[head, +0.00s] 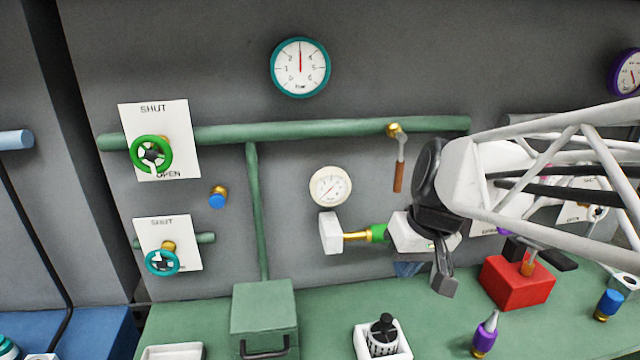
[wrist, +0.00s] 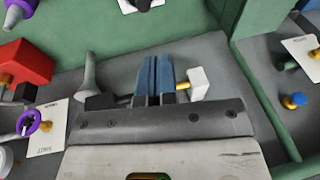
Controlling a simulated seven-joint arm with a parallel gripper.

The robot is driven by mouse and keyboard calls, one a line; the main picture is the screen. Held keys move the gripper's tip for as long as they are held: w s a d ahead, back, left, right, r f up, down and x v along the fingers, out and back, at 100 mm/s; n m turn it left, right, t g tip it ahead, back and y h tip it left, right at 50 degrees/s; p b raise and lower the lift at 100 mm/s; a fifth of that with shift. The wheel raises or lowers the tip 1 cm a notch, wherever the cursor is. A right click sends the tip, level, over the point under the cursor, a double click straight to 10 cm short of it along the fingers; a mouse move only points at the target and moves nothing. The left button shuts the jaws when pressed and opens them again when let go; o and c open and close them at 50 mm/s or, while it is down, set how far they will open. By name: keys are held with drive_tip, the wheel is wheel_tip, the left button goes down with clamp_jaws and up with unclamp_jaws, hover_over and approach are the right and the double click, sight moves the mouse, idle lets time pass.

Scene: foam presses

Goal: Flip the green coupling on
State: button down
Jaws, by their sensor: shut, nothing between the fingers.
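The green coupling (head: 378,232) sits at the end of a brass stem (head: 356,236) that runs to a white block (head: 331,232) low on the panel. My gripper (head: 408,268) is directly to its right and hides what lies beyond. In the wrist view my gripper (wrist: 154,62) shows its two blue fingers side by side, shut and empty. The white block (wrist: 199,83) and a bit of brass stand right of them; the coupling is hidden there. A grey flared lever (head: 444,276) stands on the other side of my gripper; I cannot tell whether it joins the coupling.
A hanging orange-handled lever (head: 399,176) and a cream gauge (head: 330,187) are above. A red box (head: 517,283) stands to the right on the green bench. A white tray (head: 399,353) holding a black-knobbed part and a green box (head: 264,309) are below and left.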

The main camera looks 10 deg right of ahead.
drive_tip(key=w+d+r+t+y, duration=0.2)
drive_tip(key=w+d+y, duration=0.1)
drive_tip(key=w+d, duration=1.1)
drive_tip(key=shift+w+r+n+y, duration=0.25)
drive_tip(key=shift+n+y, duration=0.15)
drive_tip(key=shift+f, duration=0.1)
drive_tip(key=x, duration=1)
drive_tip(key=shift+w+a, duration=0.1)
drive_tip(key=shift+w, duration=0.05)
drive_tip(key=shift+a, duration=2.2)
drive_tip(key=v, duration=1)
drive_tip(key=shift+s, duration=0.2)
